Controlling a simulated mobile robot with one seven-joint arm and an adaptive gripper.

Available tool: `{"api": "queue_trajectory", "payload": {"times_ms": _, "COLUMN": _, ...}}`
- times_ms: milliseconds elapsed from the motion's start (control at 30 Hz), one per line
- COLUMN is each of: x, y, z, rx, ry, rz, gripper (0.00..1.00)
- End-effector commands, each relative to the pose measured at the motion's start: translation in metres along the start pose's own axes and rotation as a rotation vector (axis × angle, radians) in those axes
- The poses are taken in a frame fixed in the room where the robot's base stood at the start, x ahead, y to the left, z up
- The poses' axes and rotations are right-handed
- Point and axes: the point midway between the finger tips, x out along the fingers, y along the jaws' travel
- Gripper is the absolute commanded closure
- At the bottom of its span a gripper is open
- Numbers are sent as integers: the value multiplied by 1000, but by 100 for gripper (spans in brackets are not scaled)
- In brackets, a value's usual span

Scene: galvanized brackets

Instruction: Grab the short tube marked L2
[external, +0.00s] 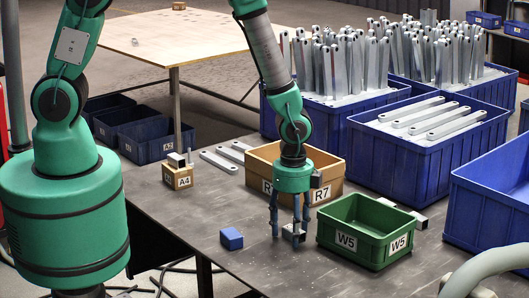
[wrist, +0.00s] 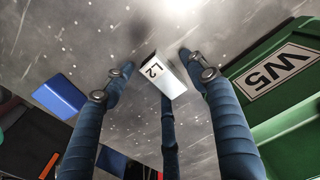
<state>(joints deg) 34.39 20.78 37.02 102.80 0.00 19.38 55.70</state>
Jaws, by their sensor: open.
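The short tube marked L2 (wrist: 166,78) is a pale, square-sided piece with a white label. In the wrist view it lies between the spread fingers of my gripper (wrist: 156,76), with bare table visible at its left side. In the external view my gripper (external: 288,230) points straight down, low over the table, its fingers around the short tube (external: 291,237), which they partly hide. The fingers are open; whether any finger touches the tube I cannot tell.
A green W5 bin (external: 350,240) stands close at the right, also in the wrist view (wrist: 285,115). A blue block (external: 231,238) lies at the left. The tan R7 bin (external: 328,187) stands just behind. Blue crates (external: 405,165) with metal brackets fill the back right.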

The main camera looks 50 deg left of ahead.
Motion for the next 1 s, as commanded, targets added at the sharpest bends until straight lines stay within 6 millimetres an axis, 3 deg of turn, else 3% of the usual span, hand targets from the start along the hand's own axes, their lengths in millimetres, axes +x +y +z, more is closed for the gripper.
{"api": "queue_trajectory", "payload": {"times_ms": 100, "x": 0, "y": 0, "z": 0, "rx": 0, "ry": 0, "rz": 0, "gripper": 45}}
{"api": "queue_trajectory", "payload": {"times_ms": 300, "x": 0, "y": 0, "z": 0, "rx": 0, "ry": 0, "rz": 0, "gripper": 85}}
{"api": "queue_trajectory", "payload": {"times_ms": 367, "x": 0, "y": 0, "z": 0, "rx": 0, "ry": 0, "rz": 0, "gripper": 93}}
{"api": "queue_trajectory", "payload": {"times_ms": 733, "x": -4, "y": 0, "z": 0, "rx": 0, "ry": 0, "rz": -1, "gripper": 93}}
{"api": "queue_trajectory", "payload": {"times_ms": 1000, "x": -33, "y": -1, "z": 0, "rx": 0, "ry": 1, "rz": -2, "gripper": 93}}
